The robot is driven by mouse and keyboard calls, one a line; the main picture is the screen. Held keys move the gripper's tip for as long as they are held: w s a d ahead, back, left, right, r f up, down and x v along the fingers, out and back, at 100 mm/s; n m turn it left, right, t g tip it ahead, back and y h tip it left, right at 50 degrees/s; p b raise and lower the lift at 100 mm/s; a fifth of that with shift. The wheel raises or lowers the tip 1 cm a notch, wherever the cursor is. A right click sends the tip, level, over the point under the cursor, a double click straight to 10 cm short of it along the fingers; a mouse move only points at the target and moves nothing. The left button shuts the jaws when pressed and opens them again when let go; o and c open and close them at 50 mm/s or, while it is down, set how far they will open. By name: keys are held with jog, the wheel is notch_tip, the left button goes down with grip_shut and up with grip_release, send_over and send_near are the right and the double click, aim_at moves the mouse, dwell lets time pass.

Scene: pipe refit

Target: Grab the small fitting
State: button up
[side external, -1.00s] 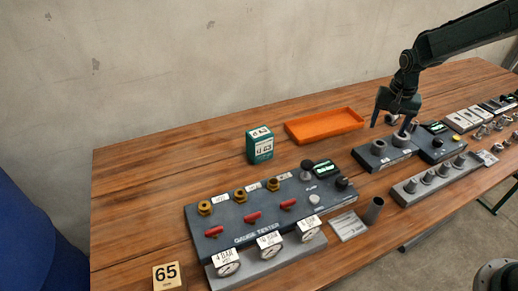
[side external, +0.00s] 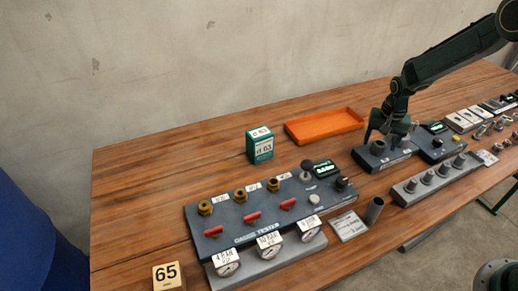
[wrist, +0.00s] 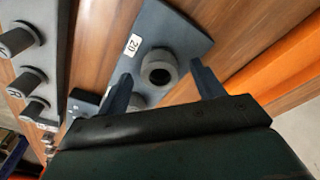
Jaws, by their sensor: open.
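Two grey ring-shaped fittings stand on a small dark blue block (side external: 371,164). The nearer-left grey fitting (side external: 378,148) shows beside my gripper (side external: 387,138) in the side view. In the wrist view this grey fitting (wrist: 159,68), with a dark round bore, stands by a "20" label, beyond and between my fingertips (wrist: 162,80). The second grey fitting (wrist: 137,101) is partly hidden behind my gripper. I cannot tell for sure which one is the small fitting. My gripper is open and empty, low over the block.
An orange tray (side external: 324,114) lies behind the block. A grey rail (side external: 408,199) with several upright plugs runs in front. A display box (side external: 437,153) adjoins on the right. The gauge tester (side external: 238,239) and green box (side external: 260,158) stand to the left, with bare wood between.

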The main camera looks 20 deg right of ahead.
jog(key=shift+f, duration=0.75)
jog(key=c, duration=1.1)
jog(key=shift+o, duration=0.2)
jog(key=shift+r, duration=0.2)
notch_tip(320, 180, up, 20)
jog(key=shift+f, duration=0.15)
